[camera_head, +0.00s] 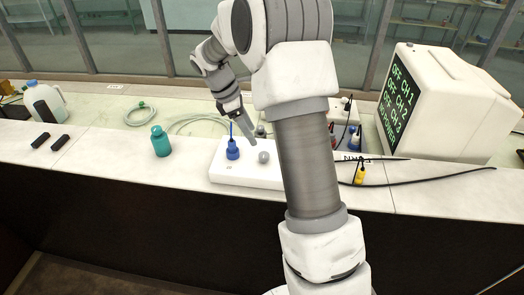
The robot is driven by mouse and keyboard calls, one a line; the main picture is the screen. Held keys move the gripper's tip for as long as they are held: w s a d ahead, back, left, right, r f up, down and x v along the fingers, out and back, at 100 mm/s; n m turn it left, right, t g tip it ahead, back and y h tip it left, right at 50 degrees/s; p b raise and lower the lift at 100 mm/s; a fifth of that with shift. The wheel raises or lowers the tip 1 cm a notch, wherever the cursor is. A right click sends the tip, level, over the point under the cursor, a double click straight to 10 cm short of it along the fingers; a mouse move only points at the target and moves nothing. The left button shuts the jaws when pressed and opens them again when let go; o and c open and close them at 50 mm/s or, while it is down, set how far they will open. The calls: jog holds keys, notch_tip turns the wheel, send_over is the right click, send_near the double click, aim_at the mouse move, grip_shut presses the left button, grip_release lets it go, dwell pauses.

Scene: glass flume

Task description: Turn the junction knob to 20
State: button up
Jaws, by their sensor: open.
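A white junction box (220,171) lies on the counter, partly hidden behind my arm. A round grey knob (263,157) stands on its top; its pointer and any scale around it are too small to read. A blue plug (233,151) with a thin upright blue stem stands on the box left of the knob. My gripper (251,139) reaches down from above and behind, its grey fingers just above and left of the knob, apparently apart from it. It is open and holds nothing visible; the gap between the fingers is hard to see from here.
A teal bottle (161,141) stands left of the box. A white monitor (445,100) reading "OFF" lines stands at the right. A yellow plug (360,175) and black cable lie right of my arm. The counter between bottle and box is clear.

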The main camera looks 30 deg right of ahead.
aim_at(262, 154)
jog(key=x, duration=0.9)
jog(key=shift+f, duration=0.15)
grip_shut()
